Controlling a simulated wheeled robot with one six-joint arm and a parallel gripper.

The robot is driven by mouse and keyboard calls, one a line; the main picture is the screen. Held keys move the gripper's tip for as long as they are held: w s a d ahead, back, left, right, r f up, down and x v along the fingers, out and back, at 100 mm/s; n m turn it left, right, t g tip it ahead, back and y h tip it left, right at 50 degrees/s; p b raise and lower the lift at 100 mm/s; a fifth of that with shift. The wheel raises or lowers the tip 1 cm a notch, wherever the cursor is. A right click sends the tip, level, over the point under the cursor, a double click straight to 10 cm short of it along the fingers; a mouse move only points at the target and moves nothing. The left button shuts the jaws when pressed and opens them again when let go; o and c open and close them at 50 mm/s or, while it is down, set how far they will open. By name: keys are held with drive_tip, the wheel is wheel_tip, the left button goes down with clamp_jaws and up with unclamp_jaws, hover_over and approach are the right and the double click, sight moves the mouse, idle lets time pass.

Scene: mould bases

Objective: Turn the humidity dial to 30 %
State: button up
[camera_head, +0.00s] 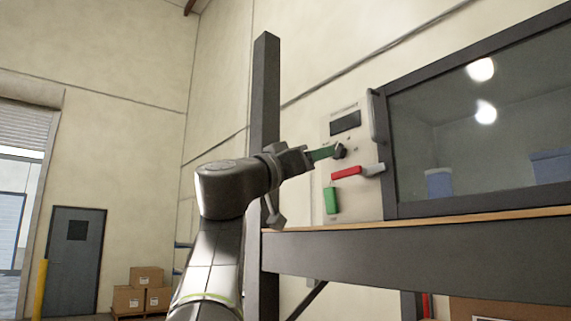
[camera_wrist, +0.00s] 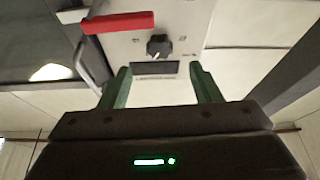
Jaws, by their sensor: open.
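The humidity dial is a dark round knob on a pale control panel (camera_head: 358,205). In the wrist view the dial (camera_wrist: 158,47) is centred between the lines of the two green fingers, beyond their tips. In the head view the dial (camera_head: 340,151) shows just right of the fingertips. Small marks surround it, too small to read, and its setting is unclear. A dark display (camera_head: 345,123) sits above it, and the display (camera_wrist: 155,68) also shows in the wrist view. My gripper (camera_wrist: 160,70) is open and empty, facing the panel. Contact with the dial cannot be told.
A red handle (camera_head: 346,173) sticks out below the dial, close to my gripper, with a green handle (camera_head: 331,200) lower down. A grey door handle (camera_head: 378,118) and a glass-fronted chamber (camera_head: 470,130) are at right. A dark post (camera_head: 265,100) stands left of the panel.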

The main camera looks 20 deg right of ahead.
sight(339, 152)
drive_tip(key=p+x, duration=0.3)
drive_tip(key=x, duration=0.4)
drive_tip(key=shift+c, duration=0.4)
drive_tip(key=c, duration=0.9)
